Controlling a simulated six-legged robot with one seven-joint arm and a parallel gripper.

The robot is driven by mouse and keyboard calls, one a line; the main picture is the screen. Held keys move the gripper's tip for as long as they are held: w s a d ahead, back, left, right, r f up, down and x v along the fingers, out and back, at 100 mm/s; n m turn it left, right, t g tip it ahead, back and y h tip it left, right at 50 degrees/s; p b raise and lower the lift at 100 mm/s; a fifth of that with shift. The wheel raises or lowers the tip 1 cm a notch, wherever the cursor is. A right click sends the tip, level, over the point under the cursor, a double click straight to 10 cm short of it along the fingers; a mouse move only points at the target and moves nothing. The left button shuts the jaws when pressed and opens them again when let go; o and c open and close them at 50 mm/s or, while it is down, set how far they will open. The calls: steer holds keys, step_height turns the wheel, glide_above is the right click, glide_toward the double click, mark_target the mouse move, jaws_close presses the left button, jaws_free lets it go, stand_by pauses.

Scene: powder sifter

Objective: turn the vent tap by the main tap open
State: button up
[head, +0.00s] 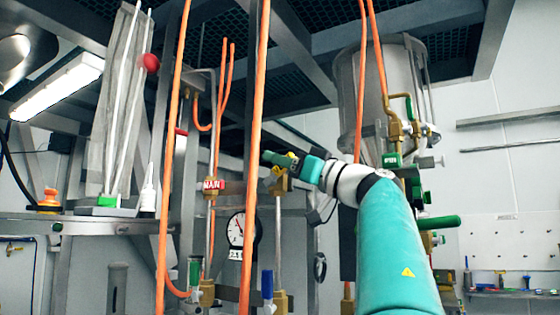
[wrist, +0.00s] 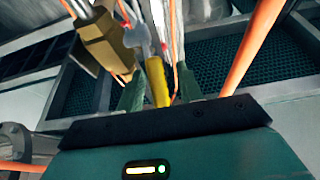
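The main tap (head: 211,185), with a red tag reading MAIN, is on a vertical pipe left of centre in the head view. To its right, a brass valve (head: 279,184) tops another pipe. It also shows in the wrist view (wrist: 105,42). A yellow tap handle (wrist: 158,84) shows in the wrist view beside that valve; I take it for the vent tap. My gripper (head: 273,161) is at this valve. In the wrist view its two green fingers (wrist: 158,92) stand apart on either side of the yellow handle, with narrow gaps. The handle's far end is partly hidden.
Orange hoses (head: 257,90) hang close to my gripper. A round gauge (head: 236,230) sits below left. Green-handled (head: 195,272) and blue-handled (head: 267,284) taps are lower down. A grey vessel (head: 395,95) hangs behind my arm at right.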

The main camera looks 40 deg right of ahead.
steer(key=v, duration=1.3)
steer(key=shift+s, duration=0.15)
steer(key=shift+f, duration=0.1)
